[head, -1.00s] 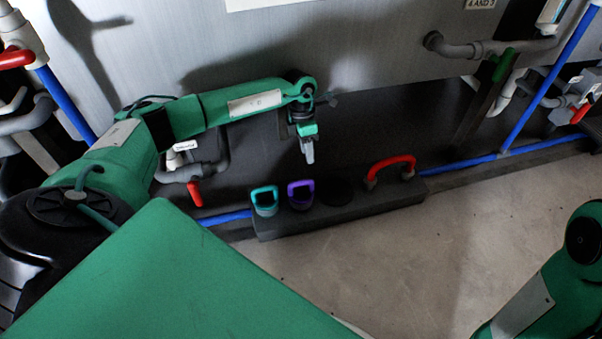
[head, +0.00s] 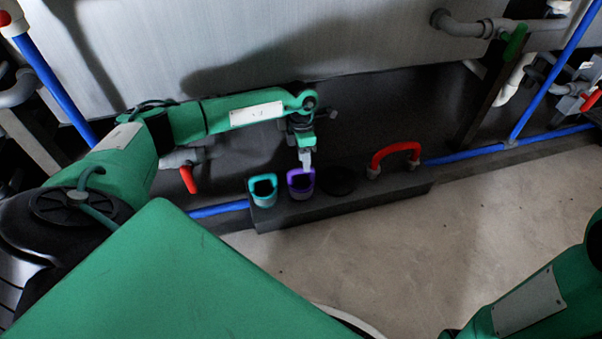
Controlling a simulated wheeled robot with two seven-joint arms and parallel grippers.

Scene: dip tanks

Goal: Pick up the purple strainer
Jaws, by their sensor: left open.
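The purple strainer (head: 301,192) stands upright in a dark block, its loop handle at the top. My left gripper (head: 306,164) points down right at the top of the purple handle and overlaps it in the head view. The gripper is open; I cannot tell whether the handle lies between its fingers. Its fingertips hide part of the handle. My right arm shows at the lower right, but its gripper is not in view.
A teal strainer (head: 263,190) stands just left of the purple one. A dark round spot (head: 340,183) and a red handle (head: 397,156) are to the right on the same dark block (head: 350,206). Blue pipes (head: 470,160) run behind. The floor in front is clear.

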